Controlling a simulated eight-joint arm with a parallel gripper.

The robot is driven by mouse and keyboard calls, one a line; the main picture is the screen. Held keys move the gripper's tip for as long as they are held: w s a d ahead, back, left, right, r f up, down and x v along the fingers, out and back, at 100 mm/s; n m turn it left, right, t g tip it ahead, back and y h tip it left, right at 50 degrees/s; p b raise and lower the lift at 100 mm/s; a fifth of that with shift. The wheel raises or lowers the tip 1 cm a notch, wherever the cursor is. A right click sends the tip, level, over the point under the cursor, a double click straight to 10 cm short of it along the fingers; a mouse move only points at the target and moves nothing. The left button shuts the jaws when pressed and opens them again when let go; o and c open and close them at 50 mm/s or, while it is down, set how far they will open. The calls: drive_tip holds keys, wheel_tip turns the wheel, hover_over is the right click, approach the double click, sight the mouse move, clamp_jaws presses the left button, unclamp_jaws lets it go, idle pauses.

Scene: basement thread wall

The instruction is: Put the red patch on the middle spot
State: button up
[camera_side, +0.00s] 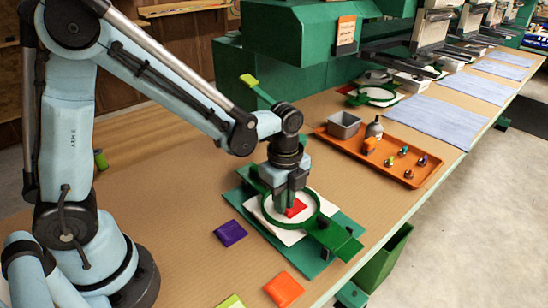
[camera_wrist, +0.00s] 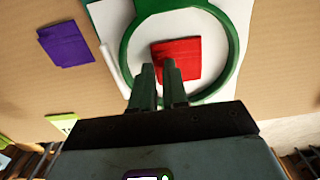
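The red patch (camera_side: 297,208) is at the white cloth inside the green hoop (camera_side: 318,212), under my gripper (camera_side: 283,203). In the wrist view the red patch (camera_wrist: 182,60) shows within the hoop (camera_wrist: 237,50), just beyond my gripper's fingertips (camera_wrist: 157,68). The fingers point down and stand close together with a narrow gap. Whether they still pinch the patch's near edge or only touch it, I cannot tell. The patch looks nearly flat, near the hoop's middle. Any mark for the middle spot is hidden or not visible.
A purple patch (camera_side: 230,233), an orange patch (camera_side: 283,289) and a lime patch (camera_side: 231,301) lie on the tan table. An orange tray (camera_side: 407,181) with a grey bin, a bottle and several small pegs stands to the right. Green machines (camera_side: 300,45) line the back.

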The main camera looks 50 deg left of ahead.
clamp_jaws()
drive_tip(key=shift+r, duration=2.5)
drive_tip(key=shift+s, duration=0.1)
drive_tip(key=shift+s+d+r, duration=0.1)
drive_tip(key=shift+s+d, duration=0.15)
drive_tip(key=shift+s, duration=0.05)
drive_tip(key=shift+s+d+f, duration=0.65)
drive_tip(key=shift+s, duration=1.5)
drive_tip(key=shift+s+d+f, duration=0.65)
drive_tip(key=shift+s+d, duration=0.05)
drive_tip(key=shift+s, duration=1.5)
drive_tip(key=shift+s+d+f, duration=0.65)
drive_tip(key=shift+s, duration=1.5)
